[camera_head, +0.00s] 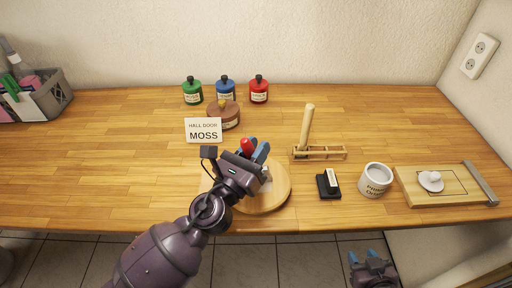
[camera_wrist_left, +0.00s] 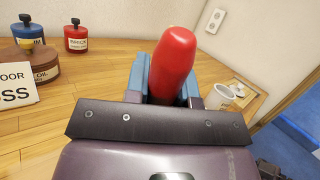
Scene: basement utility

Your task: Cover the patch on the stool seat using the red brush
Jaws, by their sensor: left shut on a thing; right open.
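My left gripper (camera_head: 257,160) is shut on the red brush (camera_head: 246,146), whose rounded red handle end points up between the blue fingers. The brush (camera_wrist_left: 172,62) also fills the middle of the left wrist view; its bristle end is hidden. The gripper is over the round wooden stool seat (camera_head: 280,194) at the table's front edge. A pale greyish patch (camera_head: 266,187) shows on the seat beside the gripper, partly hidden. I cannot tell whether the bristles touch the seat. My right gripper (camera_head: 368,256) is open and empty, low in front of the table.
Behind stand green (camera_head: 192,92), blue (camera_head: 225,91) and red (camera_head: 259,90) bottles, a brown oil tin (camera_head: 225,115) and a MOSS card (camera_head: 203,130). Right are a wooden rack (camera_head: 320,153), a black pad (camera_head: 328,186), a white pot (camera_head: 375,179) and a board (camera_head: 455,180). The left tabletop is mostly clear.

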